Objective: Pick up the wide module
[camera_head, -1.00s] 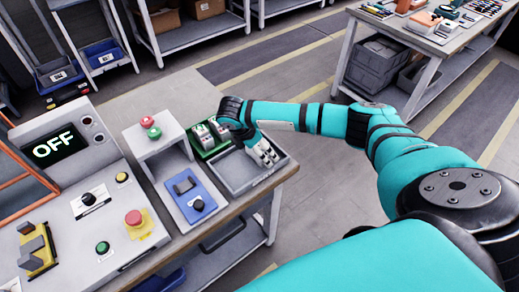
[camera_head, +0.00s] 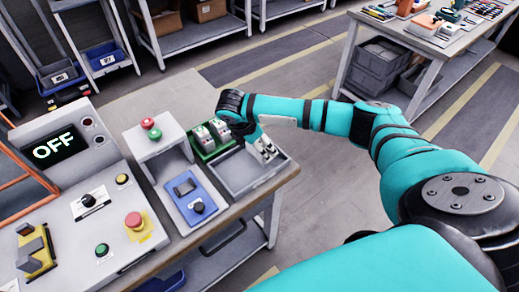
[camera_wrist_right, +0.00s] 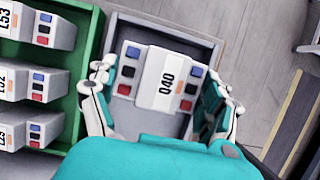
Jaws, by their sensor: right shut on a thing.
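The wide module (camera_wrist_right: 158,80) is a pale grey block marked 040, with blue, red and dark squares at both ends. My right gripper (camera_wrist_right: 163,76) is shut on it, with a finger at each end. The module is over the grey tray (camera_wrist_right: 137,26); I cannot tell whether it touches the tray floor. In the head view my right gripper (camera_head: 264,151) points down into the grey tray (camera_head: 230,178), and the module is hard to make out there. My left gripper is not in view.
A green tray (camera_head: 205,155) with several grey modules (camera_wrist_right: 28,80) stands directly beside the grey tray. A grey stand with red and green buttons (camera_head: 150,125), a blue panel (camera_head: 187,208) and a control box reading OFF (camera_head: 60,146) are further left on the bench.

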